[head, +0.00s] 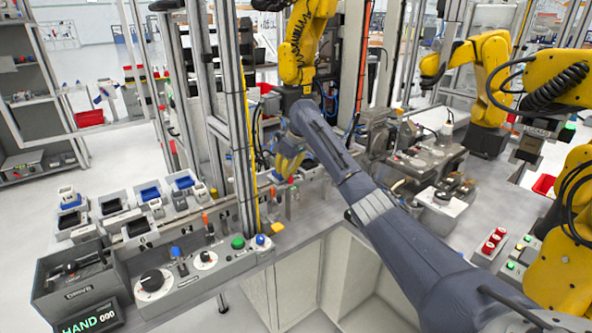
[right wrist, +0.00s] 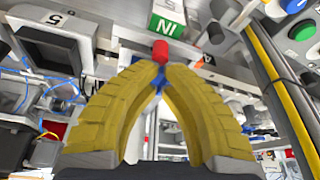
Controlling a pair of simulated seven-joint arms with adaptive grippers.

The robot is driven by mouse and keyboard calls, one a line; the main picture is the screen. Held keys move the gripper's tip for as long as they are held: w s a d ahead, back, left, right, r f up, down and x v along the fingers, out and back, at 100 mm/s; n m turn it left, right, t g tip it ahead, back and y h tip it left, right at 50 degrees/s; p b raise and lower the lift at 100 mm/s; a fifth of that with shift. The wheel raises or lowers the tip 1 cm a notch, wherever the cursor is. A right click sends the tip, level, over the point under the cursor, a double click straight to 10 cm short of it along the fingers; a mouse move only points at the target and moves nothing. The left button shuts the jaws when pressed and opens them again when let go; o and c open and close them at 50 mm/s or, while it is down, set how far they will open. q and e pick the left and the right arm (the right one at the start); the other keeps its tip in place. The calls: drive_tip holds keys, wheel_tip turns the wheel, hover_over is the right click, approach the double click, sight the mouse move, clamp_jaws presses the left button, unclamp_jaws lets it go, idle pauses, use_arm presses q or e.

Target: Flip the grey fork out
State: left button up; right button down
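My right gripper (head: 286,166) has yellow ribbed fingers and reaches down over the back of the bench, near small levers and blue parts. In the right wrist view its fingers (right wrist: 164,72) arch toward each other, with a narrow gap at the tips. A red knob (right wrist: 160,51) shows at or just past the tips, and a blue part shows between the fingers. I cannot tell whether the fingers touch either one. I cannot pick out the grey fork with certainty; it may be hidden by the gripper. My left gripper is not in view.
A grey control panel (head: 200,272) with knobs and a green button stands at the front left, beside a dark bin (head: 75,287). Small trays (head: 111,205) with blue parts lie behind it. A metal post (head: 236,130) rises close left of the gripper. A green-and-white sign (right wrist: 168,19) is near the fingertips.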

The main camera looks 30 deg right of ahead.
sight(275, 176)
drive_tip(key=shift+w+a, duration=0.3)
drive_tip(key=shift+w, duration=0.35)
drive_tip(key=shift+w+a, duration=0.25)
drive_tip(key=shift+w, duration=0.4)
drive_tip(key=shift+w+a+r, duration=0.1)
drive_tip(key=shift+w+a, duration=0.05)
drive_tip(key=shift+w, duration=0.2)
drive_tip(key=v, duration=0.9)
drive_tip(key=shift+s+r, duration=0.2)
drive_tip(key=shift+r, duration=0.15)
drive_tip(key=shift+f, duration=0.1)
